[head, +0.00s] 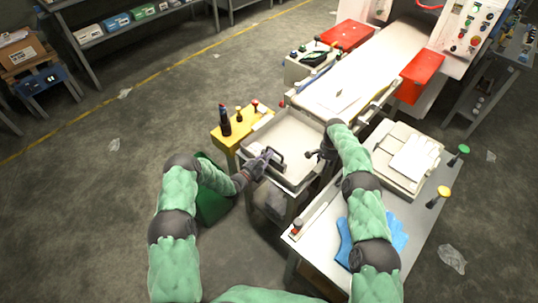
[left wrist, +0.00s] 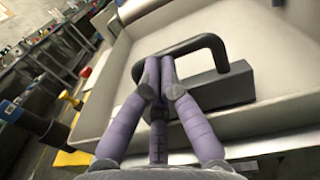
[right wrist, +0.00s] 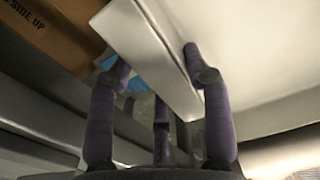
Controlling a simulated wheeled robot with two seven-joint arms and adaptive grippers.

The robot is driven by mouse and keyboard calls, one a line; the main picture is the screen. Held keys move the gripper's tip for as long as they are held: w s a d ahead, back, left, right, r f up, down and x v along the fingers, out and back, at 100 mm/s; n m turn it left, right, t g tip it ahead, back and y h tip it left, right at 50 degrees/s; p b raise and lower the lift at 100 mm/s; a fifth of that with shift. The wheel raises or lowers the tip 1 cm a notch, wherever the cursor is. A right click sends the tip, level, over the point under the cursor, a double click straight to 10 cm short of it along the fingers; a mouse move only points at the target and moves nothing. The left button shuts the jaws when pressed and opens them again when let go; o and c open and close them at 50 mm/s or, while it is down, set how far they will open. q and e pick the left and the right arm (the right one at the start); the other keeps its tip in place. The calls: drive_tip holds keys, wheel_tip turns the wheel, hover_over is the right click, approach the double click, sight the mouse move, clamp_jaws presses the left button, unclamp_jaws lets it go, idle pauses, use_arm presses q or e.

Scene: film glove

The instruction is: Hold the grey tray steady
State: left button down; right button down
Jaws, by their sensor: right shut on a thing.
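The grey tray (head: 293,127) is a shallow open box on a stand in the middle of the head view. My right gripper (head: 326,152) is at its right wall. In the right wrist view the fingers (right wrist: 155,80) sit on both sides of the pale tray wall (right wrist: 165,65), shut on it. A dark block with a handle (head: 276,160) lies in the tray near its left wall. My left gripper (head: 264,160) is by this handle. In the left wrist view its fingertips (left wrist: 160,68) come together in front of the handle (left wrist: 205,45); whether they touch it is unclear.
A yellow stand (head: 228,131) with bottles is left of the tray, and a green bin (head: 212,207) stands below my left arm. A white table (head: 318,235) with blue gloves (head: 398,235) is at the right. A machine with red boxes (head: 421,76) is behind.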

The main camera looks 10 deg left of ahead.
use_arm(q)
drive_tip(key=v, duration=1.3)
drive_tip(key=s+d+r+m+g+h, duration=0.1)
drive_tip(key=s+d+m+g, duration=0.35)
drive_tip(key=m+g, duration=0.4)
drive_tip(key=s+d+m+g+h, duration=0.1)
drive_tip(key=s+d+m+g, duration=0.35)
drive_tip(key=m, duration=0.65)
drive_tip(key=w+a+r+m+t+y, duration=0.3)
drive_tip(key=w+a+r+m+y, duration=0.45)
drive_tip(key=w+m, duration=0.6)
drive_tip(key=w+d+f+m, duration=0.1)
drive_tip(key=f, duration=0.1)
drive_tip(key=w+d+f+m, duration=0.1)
drive_tip(key=f, duration=0.2)
drive_tip(key=w+d+f+m, duration=0.1)
drive_tip(key=d+f, duration=0.1)
drive_tip(key=shift+d+f+y, duration=0.1)
drive_tip(key=shift+f+y, duration=0.15)
drive_tip(key=shift+f, duration=0.05)
drive_tip(key=shift+w+d, duration=0.3)
drive_tip(key=shift+w, duration=0.25)
drive_tip(key=shift+w+d, duration=0.3)
drive_tip(key=shift+w, duration=0.25)
